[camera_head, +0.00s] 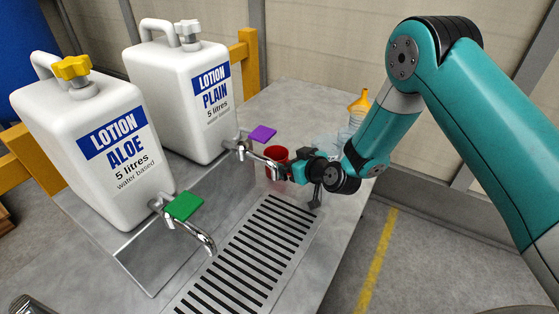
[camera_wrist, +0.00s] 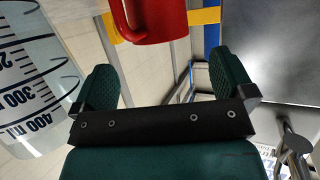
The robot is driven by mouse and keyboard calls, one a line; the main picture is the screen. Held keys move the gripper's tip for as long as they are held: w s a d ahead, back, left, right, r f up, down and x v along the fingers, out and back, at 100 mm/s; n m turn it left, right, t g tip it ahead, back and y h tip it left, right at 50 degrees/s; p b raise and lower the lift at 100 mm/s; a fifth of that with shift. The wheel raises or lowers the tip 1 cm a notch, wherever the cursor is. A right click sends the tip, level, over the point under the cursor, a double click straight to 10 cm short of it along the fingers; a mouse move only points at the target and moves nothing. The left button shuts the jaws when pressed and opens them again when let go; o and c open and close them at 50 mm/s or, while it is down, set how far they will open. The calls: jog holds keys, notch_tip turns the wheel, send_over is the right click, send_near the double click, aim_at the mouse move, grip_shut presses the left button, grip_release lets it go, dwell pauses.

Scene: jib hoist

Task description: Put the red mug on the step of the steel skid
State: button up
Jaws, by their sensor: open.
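The red mug (camera_head: 276,154) stands near the far end of the steel surface, below the purple-handled tap and partly hidden by the tap and my gripper. In the wrist view the mug (camera_wrist: 160,18) is cut off by the top edge, with its handle at its left. My gripper (camera_head: 292,169) is beside the mug in the head view. In the wrist view my gripper (camera_wrist: 161,70) has its two green fingers wide apart with nothing between them, and the mug lies beyond their tips. The grey steel skid (camera_head: 330,230) bears the slotted grate; I cannot tell which part is its step.
White lotion canisters, ALOE (camera_head: 85,150) and PLAIN (camera_head: 180,95), stand at left. Their taps have a green handle (camera_head: 184,206) and a purple handle (camera_head: 263,133). A clear bottle with a yellow top (camera_head: 359,104) is behind my gripper. A clear graduated vessel (camera_wrist: 30,85) is close at left.

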aim_at(281, 156)
jog(key=shift+p+x, duration=1.2)
jog(key=shift+x, duration=1.7)
jog(key=shift+r, duration=0.1)
jog(key=shift+c, duration=0.2)
jog(key=c, duration=1.2)
